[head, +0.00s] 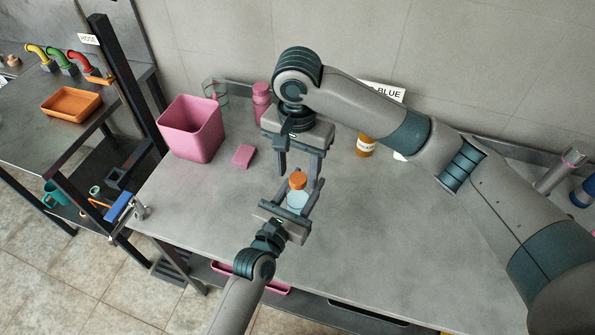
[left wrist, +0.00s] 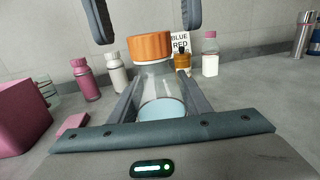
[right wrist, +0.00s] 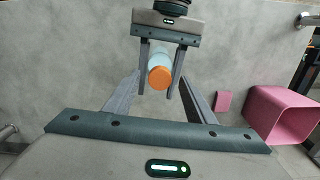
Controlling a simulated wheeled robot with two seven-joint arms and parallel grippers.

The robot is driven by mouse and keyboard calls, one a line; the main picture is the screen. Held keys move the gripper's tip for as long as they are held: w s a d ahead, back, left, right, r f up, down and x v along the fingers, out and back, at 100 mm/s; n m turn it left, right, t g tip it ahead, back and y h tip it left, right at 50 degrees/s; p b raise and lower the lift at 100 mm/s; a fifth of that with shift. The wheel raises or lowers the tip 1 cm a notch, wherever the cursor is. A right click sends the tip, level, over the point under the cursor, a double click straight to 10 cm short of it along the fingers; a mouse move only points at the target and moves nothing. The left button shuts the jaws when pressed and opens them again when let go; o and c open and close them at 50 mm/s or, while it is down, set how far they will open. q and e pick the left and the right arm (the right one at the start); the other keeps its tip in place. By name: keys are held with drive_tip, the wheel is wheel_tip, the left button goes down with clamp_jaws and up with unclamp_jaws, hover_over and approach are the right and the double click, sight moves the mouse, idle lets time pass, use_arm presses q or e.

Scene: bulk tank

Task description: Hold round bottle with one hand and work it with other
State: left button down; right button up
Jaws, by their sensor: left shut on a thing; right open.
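The round bottle (head: 298,192) is clear with pale blue contents and an orange cap (left wrist: 150,46). My left gripper (head: 300,197) is shut on its body, with a finger on each side, and the bottle is upright. My right gripper (head: 300,172) is open and empty, just behind and above the cap. Its two fingers hang at the top of the left wrist view (left wrist: 143,20). In the right wrist view the orange cap (right wrist: 160,77) lies beyond and between my right fingertips, apart from them.
A pink bin (head: 192,130), a pink sponge-like block (head: 243,156) and a pink bottle (head: 261,101) stand at the back left. An amber bottle (head: 366,146) and a sign (head: 383,91) are behind my right arm. The bench's front right is clear.

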use_arm(q)
drive_tip(key=shift+f, duration=0.1)
use_arm(e)
wheel_tip(320, 180, up, 11)
idle(0.3)
drive_tip(key=shift+f, duration=0.1)
use_arm(q)
drive_tip(key=c, duration=0.9)
unclamp_jaws()
drive_tip(key=shift+s, duration=0.1)
use_arm(e)
wheel_tip(320, 180, down, 4)
drive_tip(key=b, duration=0.4)
drive_tip(key=shift+f, duration=0.15)
drive_tip(key=shift+f+b, duration=0.15)
drive_tip(key=shift+b, duration=0.15)
use_arm(q)
drive_tip(key=v, duration=1.7)
drive_tip(key=shift+s+a, duration=0.1)
